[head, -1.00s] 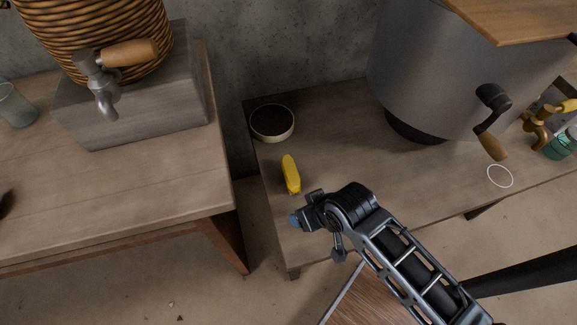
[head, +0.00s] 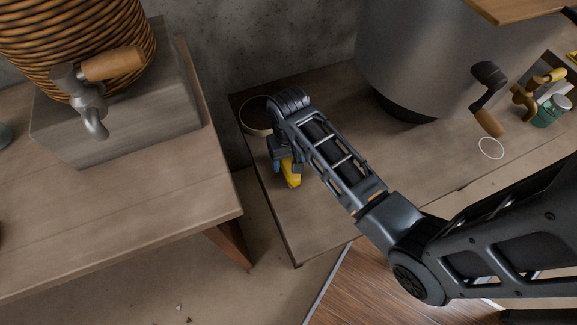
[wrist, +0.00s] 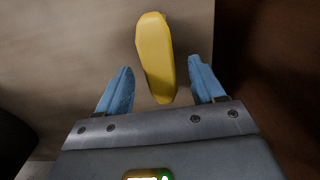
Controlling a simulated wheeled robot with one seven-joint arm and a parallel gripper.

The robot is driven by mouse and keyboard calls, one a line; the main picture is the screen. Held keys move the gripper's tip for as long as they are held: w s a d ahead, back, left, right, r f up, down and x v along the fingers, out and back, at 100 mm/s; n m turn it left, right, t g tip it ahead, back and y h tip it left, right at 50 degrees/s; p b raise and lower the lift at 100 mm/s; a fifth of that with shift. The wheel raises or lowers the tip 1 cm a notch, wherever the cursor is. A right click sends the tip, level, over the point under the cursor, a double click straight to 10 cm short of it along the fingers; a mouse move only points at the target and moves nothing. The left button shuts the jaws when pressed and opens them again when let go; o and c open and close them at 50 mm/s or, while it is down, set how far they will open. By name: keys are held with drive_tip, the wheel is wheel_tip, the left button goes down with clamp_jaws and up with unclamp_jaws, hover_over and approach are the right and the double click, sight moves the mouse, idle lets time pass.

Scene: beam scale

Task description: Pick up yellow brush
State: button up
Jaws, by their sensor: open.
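The yellow brush (head: 291,174) lies on the low wooden table, partly hidden by my gripper in the head view. In the wrist view the brush (wrist: 154,55) shows as a long yellow shape, with its near end between my gripper's blue fingers and its far end reaching beyond them. My gripper (wrist: 160,85) is open, one finger on each side of the brush with gaps on both sides. In the head view my gripper (head: 288,166) is directly over the brush. I cannot tell how high the fingers are above the table.
A round dark-topped tin (head: 254,117) stands behind the brush, partly covered by my arm. A large grey pot (head: 420,60) with a crank stands at the right. The low table (head: 320,220) is bare in front. A higher table (head: 120,210) stands at the left.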

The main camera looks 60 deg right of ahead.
sight(289, 163)
wheel_tip(289, 163, down, 4)
drive_tip(key=shift+f, duration=0.1)
drive_tip(key=shift+c, duration=0.2)
drive_tip(key=c, duration=1.1)
drive_tip(key=shift+r, duration=0.2)
drive_tip(key=shift+r, duration=0.6)
wheel_tip(289, 163, up, 3)
drive_tip(key=w+d+r, duration=0.1)
drive_tip(key=d+r, duration=0.5)
drive_tip(key=d, duration=0.5)
drive_tip(key=shift+w+d+r+b, duration=0.15)
drive_tip(key=shift+d+r+b, duration=0.15)
drive_tip(key=shift+b, duration=0.15)
